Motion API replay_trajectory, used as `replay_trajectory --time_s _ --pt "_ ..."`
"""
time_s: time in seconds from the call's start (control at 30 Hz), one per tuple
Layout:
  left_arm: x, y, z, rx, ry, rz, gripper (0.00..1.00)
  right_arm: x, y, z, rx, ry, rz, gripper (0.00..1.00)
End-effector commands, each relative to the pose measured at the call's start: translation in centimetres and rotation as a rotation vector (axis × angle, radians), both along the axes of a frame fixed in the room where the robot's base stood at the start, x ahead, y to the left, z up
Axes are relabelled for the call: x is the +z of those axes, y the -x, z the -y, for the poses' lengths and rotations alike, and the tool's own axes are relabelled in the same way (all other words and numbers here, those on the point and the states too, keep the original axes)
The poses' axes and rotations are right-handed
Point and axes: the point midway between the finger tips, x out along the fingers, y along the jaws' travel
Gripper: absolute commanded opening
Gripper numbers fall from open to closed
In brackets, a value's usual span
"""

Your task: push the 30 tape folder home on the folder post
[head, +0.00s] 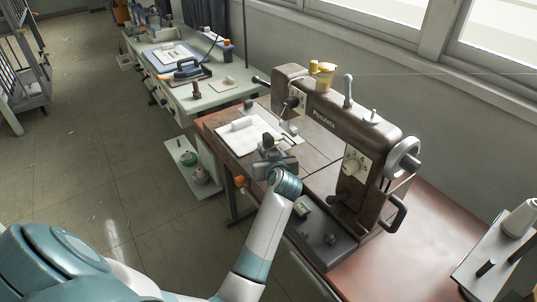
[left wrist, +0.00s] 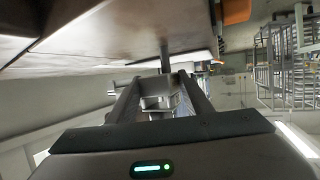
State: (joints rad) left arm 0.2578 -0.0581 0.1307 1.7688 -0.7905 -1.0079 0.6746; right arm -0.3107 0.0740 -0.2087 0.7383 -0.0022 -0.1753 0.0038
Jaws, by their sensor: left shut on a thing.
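My left gripper (head: 268,150) is at the near left of the brown sewing machine (head: 325,115), low over the machine's bed. In the left wrist view its two fingers (left wrist: 162,92) are shut on a small light metal piece (left wrist: 155,103), which looks like the tape folder; its 30 marking cannot be read. A thin dark rod (left wrist: 165,58), perhaps the folder post, runs between the brown surface and the fingertips. Whether the folder is around the rod or only beside it cannot be told. In the head view the gripper hides the folder. My right gripper is not in view.
A white sheet with a white roll (head: 243,124) lies on the table left of the machine. An orange knob (head: 240,181) is at the table's near edge. A bench with an iron (head: 187,68) stands behind. The reddish tabletop (head: 390,262) at right is mostly clear.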

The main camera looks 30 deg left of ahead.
Motion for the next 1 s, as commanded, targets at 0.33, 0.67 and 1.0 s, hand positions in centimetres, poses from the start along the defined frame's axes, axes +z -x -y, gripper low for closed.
replay_trajectory --time_s 0.33,0.67,1.0 --pt "-0.87 0.74 -0.93 0.040 0.000 -0.020 0.00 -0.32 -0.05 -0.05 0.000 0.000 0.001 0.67" --pt "-0.24 0.62 -1.11 0.044 -0.007 -0.011 0.00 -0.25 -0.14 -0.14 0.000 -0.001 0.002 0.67" --pt "-0.39 0.56 -1.14 0.043 -0.009 -0.008 0.00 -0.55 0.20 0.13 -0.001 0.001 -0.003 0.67"
